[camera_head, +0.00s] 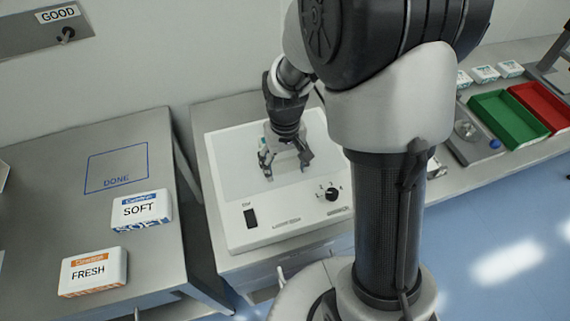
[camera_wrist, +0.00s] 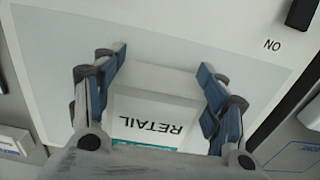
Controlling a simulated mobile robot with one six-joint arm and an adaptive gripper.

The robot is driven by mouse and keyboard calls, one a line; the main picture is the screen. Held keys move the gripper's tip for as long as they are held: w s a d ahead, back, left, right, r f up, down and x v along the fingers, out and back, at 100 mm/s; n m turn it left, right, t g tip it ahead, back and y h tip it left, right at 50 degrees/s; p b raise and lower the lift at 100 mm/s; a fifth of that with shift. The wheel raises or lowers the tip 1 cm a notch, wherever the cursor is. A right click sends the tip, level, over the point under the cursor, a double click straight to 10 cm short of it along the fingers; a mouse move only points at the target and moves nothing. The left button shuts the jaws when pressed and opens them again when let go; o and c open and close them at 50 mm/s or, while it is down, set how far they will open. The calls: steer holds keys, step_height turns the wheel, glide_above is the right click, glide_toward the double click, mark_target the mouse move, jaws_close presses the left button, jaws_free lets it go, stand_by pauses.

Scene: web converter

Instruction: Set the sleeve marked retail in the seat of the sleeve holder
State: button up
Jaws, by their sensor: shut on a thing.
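The white sleeve marked RETAIL (camera_wrist: 152,108) lies between the two fingers of my gripper (camera_wrist: 162,66) in the wrist view, and the fingers are shut on its sides. A teal strip shows along its edge nearest the wrist. In the head view my gripper (camera_head: 286,160) points down over the pale top panel of a white machine. The sleeve is mostly hidden there by the fingers. I cannot tell whether it touches the panel. I cannot identify the sleeve holder or its seat for certain in either view.
The white machine (camera_head: 255,222) has a black switch and a knob. On the left table (camera_head: 60,170) are a pack marked SOFT (camera_head: 140,210), a pack marked FRESH (camera_head: 92,271) and a DONE outline. Green (camera_head: 507,118) and red (camera_head: 541,104) trays stand right, beyond my arm.

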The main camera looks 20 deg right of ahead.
steer(key=shift+f, duration=0.2)
steer(key=o, duration=1.2)
